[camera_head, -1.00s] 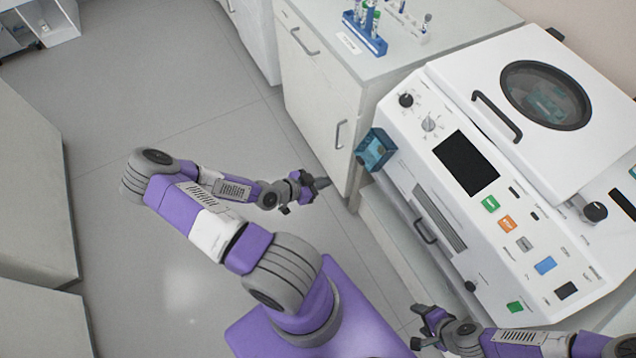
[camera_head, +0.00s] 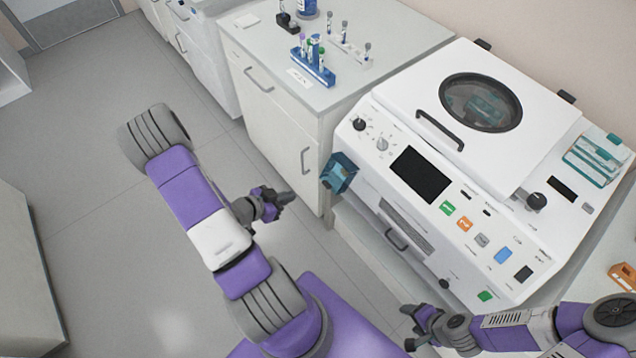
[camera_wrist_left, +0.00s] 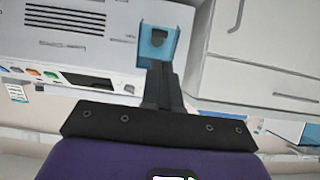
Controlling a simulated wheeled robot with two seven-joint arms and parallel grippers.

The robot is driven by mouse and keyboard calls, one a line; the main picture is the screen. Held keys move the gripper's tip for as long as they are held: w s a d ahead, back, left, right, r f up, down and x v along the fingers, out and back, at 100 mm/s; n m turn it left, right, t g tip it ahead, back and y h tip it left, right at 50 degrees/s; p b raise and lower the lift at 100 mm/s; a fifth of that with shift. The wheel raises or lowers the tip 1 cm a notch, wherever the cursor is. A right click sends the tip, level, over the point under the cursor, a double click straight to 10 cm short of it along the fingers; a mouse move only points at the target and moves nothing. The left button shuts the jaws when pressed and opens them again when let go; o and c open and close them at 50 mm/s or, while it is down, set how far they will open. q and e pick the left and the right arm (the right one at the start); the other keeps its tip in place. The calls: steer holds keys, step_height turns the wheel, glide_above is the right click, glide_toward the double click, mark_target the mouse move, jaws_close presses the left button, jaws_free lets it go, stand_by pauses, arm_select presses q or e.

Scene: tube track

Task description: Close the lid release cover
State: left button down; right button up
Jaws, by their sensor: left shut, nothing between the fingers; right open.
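The lid release cover looks to be the translucent blue box-like flap (camera_head: 339,173) on the left side of the white centrifuge (camera_head: 455,165). It stands out from the machine's side. In the left wrist view the blue cover (camera_wrist_left: 146,48) is straight ahead of my fingertips, with a dark hole or slot in it. My left gripper (camera_head: 286,197) is shut and empty, left of and below the cover in the head view, with a gap between them. My right gripper (camera_head: 408,325) is open and empty, near the lower front of the machine.
The centrifuge's round-windowed lid (camera_head: 481,102) is down. A cabinet (camera_head: 265,125) stands left of the machine, with a blue tube rack (camera_head: 313,68) on top. Teal-edged boxes (camera_head: 597,157) sit at the right. The floor (camera_head: 85,190) on the left is clear.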

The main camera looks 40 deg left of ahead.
arm_select(q)
steer(key=b, duration=0.3)
glide_toward(325, 185)
steer(key=x, duration=0.5)
steer(key=shift+w+f, duration=0.15)
steer(key=shift+f, duration=0.05)
steer(key=shift+w+d+f, duration=0.1)
steer(key=shift+w+f, duration=0.2)
steer(key=shift+w, duration=0.35)
arm_select(e)
steer(key=shift+f, duration=1.65)
arm_select(q)
steer(key=shift+f+b, duration=0.1)
steer(key=shift+b, duration=0.2)
arm_select(e)
steer(key=shift+f, duration=0.1)
